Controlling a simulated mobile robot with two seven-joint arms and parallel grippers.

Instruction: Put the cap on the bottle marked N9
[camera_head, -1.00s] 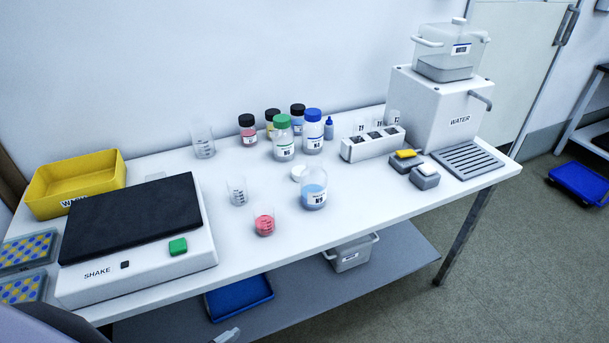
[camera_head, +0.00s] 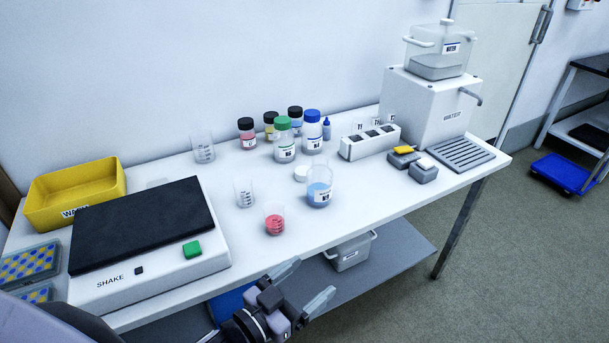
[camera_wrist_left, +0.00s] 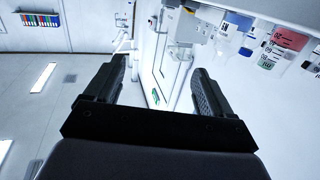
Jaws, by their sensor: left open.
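An open clear bottle (camera_head: 319,188) with blue liquid stands upright near the middle of the table; its small label is hard to read. A round white cap (camera_head: 301,173) lies flat on the table just behind and left of it, apart from the bottle. My left gripper (camera_head: 309,281) is open and empty in front of the table's front edge, over the lower shelf side. In the left wrist view its two fingers (camera_wrist_left: 157,78) are spread with nothing between them. My right gripper is not in view.
A beaker of red liquid (camera_head: 275,220) and an empty beaker (camera_head: 244,194) stand left of the bottle. Several capped bottles, including a green-capped one (camera_head: 284,140), stand behind. The shaker (camera_head: 160,265) is at left, the water dispenser (camera_head: 432,108) at right.

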